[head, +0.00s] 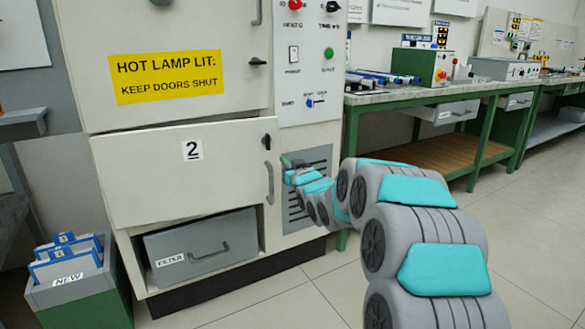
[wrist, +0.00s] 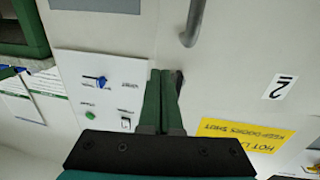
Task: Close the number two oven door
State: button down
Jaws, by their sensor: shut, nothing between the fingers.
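The number two oven door (head: 150,175) is a pale panel marked "2", below the upper oven door. It lies close to the oven front; I cannot tell whether it is fully shut. Its grey bar handle (head: 269,183) is at the right edge and also shows in the wrist view (wrist: 190,28). A small dark latch (head: 267,142) above the handle points up and down. My gripper (wrist: 164,74) is shut and empty, its fingertips over the seam between door and control panel, near the latch. In the head view my gripper (head: 287,162) is just right of the door edge.
The upper door (head: 165,45) bears a yellow sign, and its latch (head: 257,63) lies level. A filter drawer (head: 200,250) is below door two. A green bin (head: 80,300) stands on the floor at left. A green workbench (head: 430,100) is at right, with clear floor before it.

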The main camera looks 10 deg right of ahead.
aim_at(277, 151)
jog(key=shift+w+a, duration=0.15)
jog(key=shift+w, duration=0.85)
jog(key=shift+w+a, duration=0.2)
jog(key=shift+w, duration=0.85)
jog(key=shift+w+a, duration=0.15)
jog(key=shift+w, duration=0.85)
jog(key=shift+w, duration=0.1)
